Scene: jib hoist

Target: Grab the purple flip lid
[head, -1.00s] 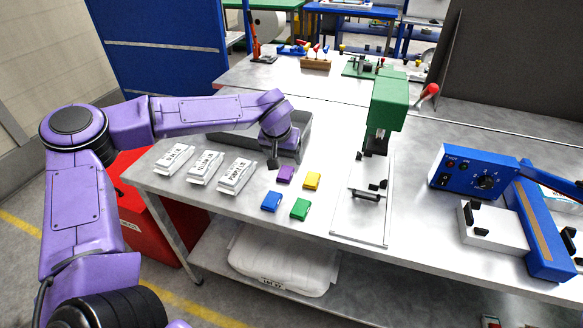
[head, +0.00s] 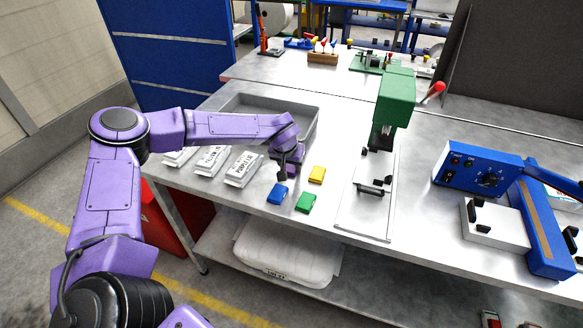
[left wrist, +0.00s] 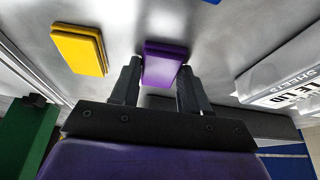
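The purple flip lid (left wrist: 164,64) is a small flat block on the grey metal table. In the left wrist view it lies between and just past the two dark fingertips of my left gripper (left wrist: 160,72). The fingers are apart, one on each side of the lid; I cannot tell whether either touches it. In the head view my left gripper (head: 289,172) points down over the lid's place and hides it. My right gripper is not in view.
Yellow (head: 316,174), green (head: 305,203) and blue (head: 278,194) lids lie close by. White labelled packs (head: 243,168) are to the left, a grey tray (head: 311,125) behind, and a green press (head: 393,105) and blue control box (head: 482,168) to the right.

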